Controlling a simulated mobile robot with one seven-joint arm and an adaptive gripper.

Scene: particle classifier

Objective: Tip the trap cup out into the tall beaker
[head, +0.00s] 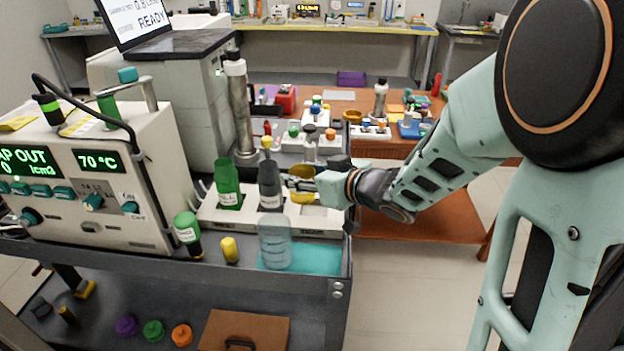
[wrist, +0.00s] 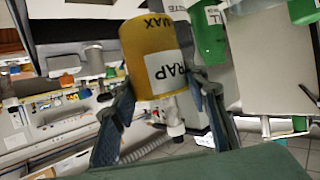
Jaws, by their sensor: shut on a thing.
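The trap cup is yellow with a white label reading "RAP". In the head view the cup (head: 304,196) is partly hidden by my gripper (head: 305,184), over the white rack (head: 325,222). In the wrist view the cup (wrist: 148,52) sits between the two fingers of my gripper (wrist: 163,88), which is shut on it. It looks roughly upright; its contents are not visible. A clear, bluish tall beaker (head: 274,245) stands on a teal mat (head: 318,260) in front of the rack, below and left of my gripper.
A green container (head: 228,185) and a dark grey one (head: 269,185) stand in the rack, left of the cup. The machine (head: 95,180) fills the left; the mat's right part is clear.

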